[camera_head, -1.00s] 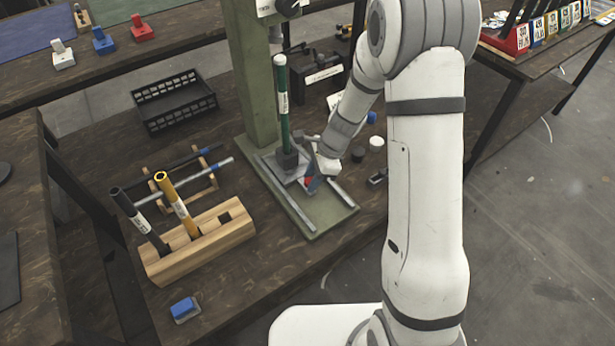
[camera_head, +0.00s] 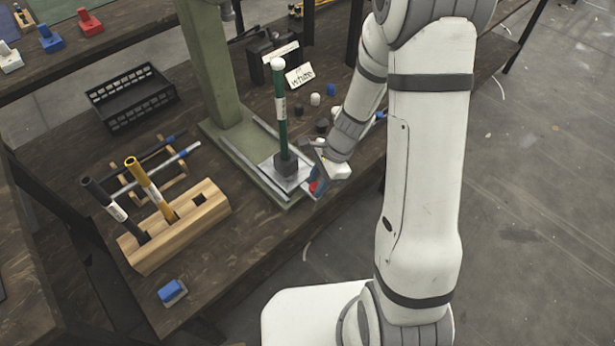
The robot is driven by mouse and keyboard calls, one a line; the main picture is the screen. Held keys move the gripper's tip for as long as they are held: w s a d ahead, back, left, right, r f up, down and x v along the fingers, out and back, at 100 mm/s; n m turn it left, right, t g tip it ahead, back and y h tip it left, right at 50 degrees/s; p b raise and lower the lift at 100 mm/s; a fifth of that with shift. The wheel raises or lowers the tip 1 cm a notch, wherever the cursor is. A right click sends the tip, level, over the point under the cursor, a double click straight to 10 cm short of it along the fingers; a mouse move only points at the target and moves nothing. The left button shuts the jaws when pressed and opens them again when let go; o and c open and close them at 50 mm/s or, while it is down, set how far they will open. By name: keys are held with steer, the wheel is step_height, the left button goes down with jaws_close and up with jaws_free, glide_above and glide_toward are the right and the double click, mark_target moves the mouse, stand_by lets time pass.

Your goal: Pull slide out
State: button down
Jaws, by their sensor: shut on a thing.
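The slide (camera_head: 296,180) is a pale metal plate at the front end of the rails (camera_head: 250,172) on the press's green base (camera_head: 217,130). A dark block (camera_head: 285,164) sits on the slide, with an upright green rod (camera_head: 283,120) with a white top standing in it. My gripper (camera_head: 316,182) is at the slide's right front edge, shut on the slide at a small red and blue part. The arm's wrist partly hides the grip, so the exact contact is hard to see.
A wooden block (camera_head: 205,210) holding a black-handled and a yellow-handled tool stands left. A blue stamp (camera_head: 172,292) lies in front of it. A black crate (camera_head: 130,95) is behind. Small caps (camera_head: 315,99) and a white sign (camera_head: 299,76) stand behind my wrist.

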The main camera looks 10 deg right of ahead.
steer(key=shift+s+d+f, duration=0.1)
steer(key=shift+s+d, duration=0.15)
steer(key=shift+s, duration=0.05)
steer(key=c, duration=1.1)
jaws_free()
steer(key=shift+o, duration=0.2)
steer(key=shift+w+r, duration=0.1)
steer(key=shift+r, duration=0.1)
steer(key=p+v, duration=0.2)
steer(key=v, duration=0.5)
steer(key=shift+r+p, duration=0.2)
steer(key=shift+p, duration=0.2)
steer(key=shift+d, duration=0.15)
steer(key=s+d+r+n+t+h+p, duration=0.1)
steer(key=s+r+n+p, duration=0.3)
steer(key=r, duration=0.8)
steer(key=s+d+r+n+t+h+p, duration=0.1)
steer(key=s+r+n+p, duration=0.3)
steer(key=r, duration=0.8)
steer(key=s+d+r+n+t+h+p, duration=0.1)
steer(key=s+r+n+p, duration=0.4)
steer(key=r+p, duration=0.5)
step_height(320, 180, up, 2)
steer(key=shift+d+r+n+t+h, duration=0.1)
steer(key=shift+d+n+t+h, duration=0.3)
steer(key=shift+d+n+h, duration=0.45)
